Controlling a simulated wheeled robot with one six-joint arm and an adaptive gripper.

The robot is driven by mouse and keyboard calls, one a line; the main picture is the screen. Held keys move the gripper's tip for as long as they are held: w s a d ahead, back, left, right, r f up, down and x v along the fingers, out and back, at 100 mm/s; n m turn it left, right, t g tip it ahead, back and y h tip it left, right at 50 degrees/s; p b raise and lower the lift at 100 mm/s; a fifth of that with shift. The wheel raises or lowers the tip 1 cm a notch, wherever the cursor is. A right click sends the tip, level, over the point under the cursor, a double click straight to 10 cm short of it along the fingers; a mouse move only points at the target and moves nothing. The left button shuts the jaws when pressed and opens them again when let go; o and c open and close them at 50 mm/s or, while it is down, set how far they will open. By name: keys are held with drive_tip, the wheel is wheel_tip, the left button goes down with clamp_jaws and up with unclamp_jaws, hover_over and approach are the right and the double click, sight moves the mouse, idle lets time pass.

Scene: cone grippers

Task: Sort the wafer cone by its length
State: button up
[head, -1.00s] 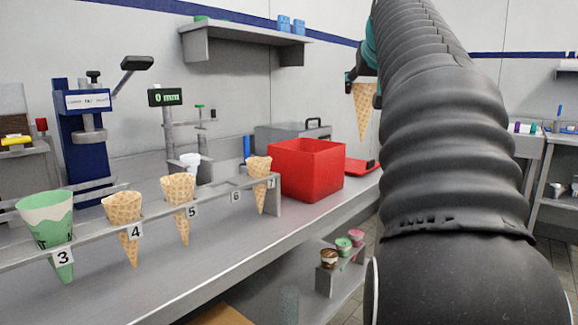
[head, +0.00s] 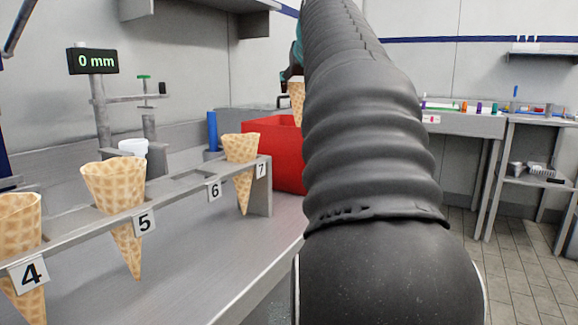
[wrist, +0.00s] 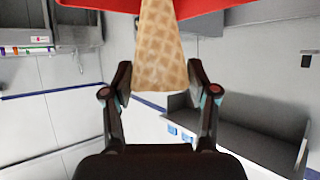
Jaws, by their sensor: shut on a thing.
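A wafer cone (wrist: 160,45) is held between the two fingers of my gripper (wrist: 159,82), its narrow tip pointing to the top of the wrist view. In the head view the held cone (head: 297,104) hangs tip down in front of the red box, mostly hidden by my arm; of my gripper (head: 290,76) only a dark part shows. A numbered rack (head: 180,200) runs along the bench. Wafer cones stand in slot 4 (head: 20,225), slot 5 (head: 115,190) and slot 7 (head: 241,150). Slot 6 (head: 195,177) looks empty.
A red box (head: 273,150) stands on the bench behind the rack's far end. A stand with a "0 mm" display (head: 93,61) rises behind slot 5, near a white cup (head: 133,147). Open tiled floor (head: 510,240) lies to the right, before a shelving table.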

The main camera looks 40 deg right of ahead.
drive_tip(key=shift+f+b, duration=1.6)
drive_tip(key=shift+f, duration=0.4)
drive_tip(key=o, duration=0.8)
drive_tip(key=shift+s+r, duration=0.1)
drive_tip(key=v, duration=1.2)
drive_tip(key=shift+d, duration=0.1)
